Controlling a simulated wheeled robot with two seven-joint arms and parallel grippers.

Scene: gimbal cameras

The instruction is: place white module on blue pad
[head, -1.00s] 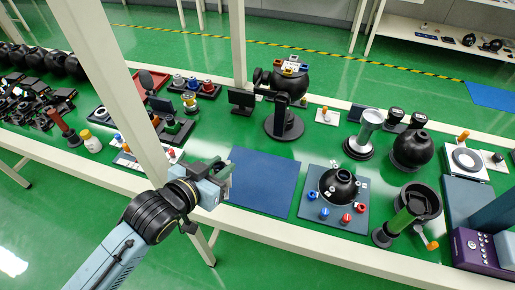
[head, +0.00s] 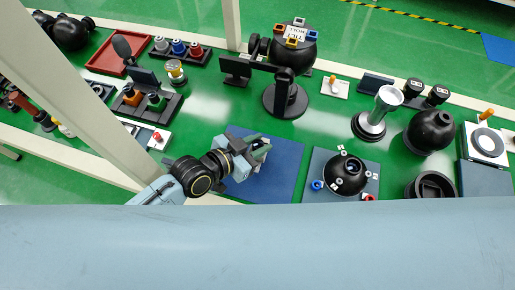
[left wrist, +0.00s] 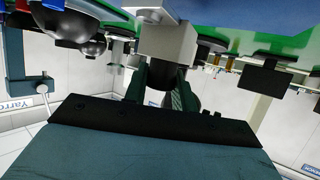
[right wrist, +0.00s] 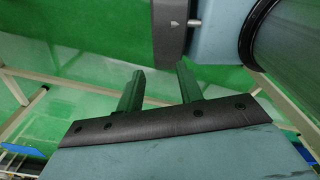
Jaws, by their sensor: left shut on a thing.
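My left gripper (head: 262,153) is over the left part of the blue pad (head: 287,172) in the head view. It is shut on the white module (left wrist: 168,42), a pale block between the fingers in the left wrist view; the gripper mostly hides it in the head view. The blue pad also shows at the top of the left wrist view (left wrist: 235,12). I cannot tell whether the module touches the pad. My right gripper (right wrist: 160,88) is open and empty in the right wrist view, its two dark green fingers apart.
Right of the pad, a black dome (head: 345,176) stands on a grey-blue mat. Behind the pad is a black round stand (head: 286,96). A slanted white post (head: 90,90) rises at the left. My own light blue arm link covers the bottom of the head view.

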